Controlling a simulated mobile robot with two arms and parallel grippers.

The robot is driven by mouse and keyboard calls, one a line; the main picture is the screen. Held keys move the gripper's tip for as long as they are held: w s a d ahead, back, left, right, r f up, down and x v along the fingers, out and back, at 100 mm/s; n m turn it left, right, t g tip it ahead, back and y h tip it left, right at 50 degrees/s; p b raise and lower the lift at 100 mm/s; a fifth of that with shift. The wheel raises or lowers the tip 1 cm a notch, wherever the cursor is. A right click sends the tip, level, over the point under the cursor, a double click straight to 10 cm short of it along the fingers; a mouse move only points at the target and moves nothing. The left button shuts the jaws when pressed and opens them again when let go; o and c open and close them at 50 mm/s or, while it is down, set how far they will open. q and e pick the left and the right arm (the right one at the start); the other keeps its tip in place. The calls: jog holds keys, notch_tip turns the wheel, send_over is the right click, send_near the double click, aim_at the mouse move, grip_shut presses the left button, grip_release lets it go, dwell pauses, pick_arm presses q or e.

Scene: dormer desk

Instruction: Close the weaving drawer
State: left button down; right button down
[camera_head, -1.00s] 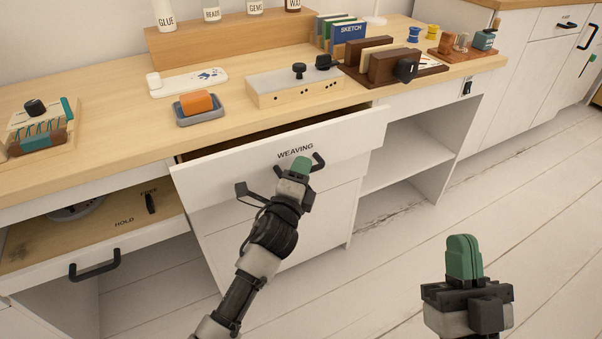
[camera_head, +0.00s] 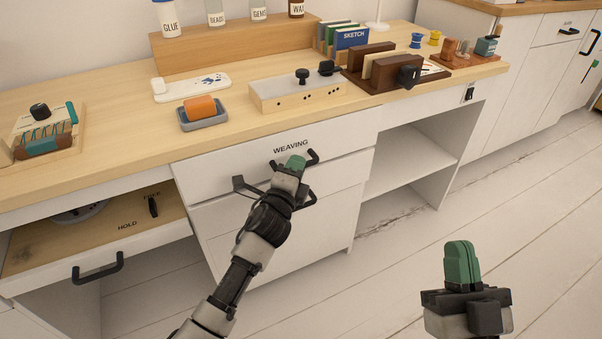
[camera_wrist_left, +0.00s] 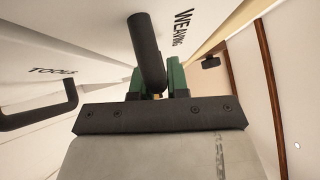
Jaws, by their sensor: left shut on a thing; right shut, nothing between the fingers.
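The weaving drawer (camera_head: 225,173) is a white front with the word WEAVING, under the wooden desktop. In the head view its front sits flush under the desktop edge, with no opening visible above it. Its dark bar handle (camera_head: 313,157) is partly hidden by my left gripper (camera_head: 296,163), whose green fingers are shut on it. In the left wrist view the handle (camera_wrist_left: 147,50) runs between the green fingers (camera_wrist_left: 158,80). My right gripper (camera_head: 461,264) is shut and empty, held over the floor to the right, away from the drawer.
Below is another drawer with a dark handle (camera_head: 237,184); its label, TOOLS, shows in the wrist view. At left a wooden tray marked HOLD (camera_head: 30,254) stands out with its handle (camera_head: 97,268). An open shelf (camera_head: 400,160) is at right. The floor is clear.

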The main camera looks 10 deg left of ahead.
pick_arm(q)
jog(key=shift+a+r, duration=0.1)
jog(key=shift+a, duration=0.05)
jog(key=shift+w, duration=0.1)
jog(key=c, duration=1.1)
grip_release()
jog(key=shift+w, duration=0.1)
jog(key=shift+s, duration=0.5)
jog(key=s+a+f+p, duration=0.1)
jog(key=s+p, duration=0.1)
jog(key=s, duration=0.7)
jog(key=shift+s+a+f, duration=0.2)
jog(key=shift+s+f, duration=0.1)
jog(key=shift+s, duration=0.05)
pick_arm(e)
jog(key=f+g, duration=0.1)
jog(key=w+f+g+h, duration=0.1)
jog(key=f+g, duration=0.1)
jog(key=w+f+g, duration=0.1)
jog(key=f+g, duration=0.1)
jog(key=shift+d+f+h, duration=0.15)
jog(key=shift+d+h, duration=0.1)
jog(key=shift+h, duration=0.05)
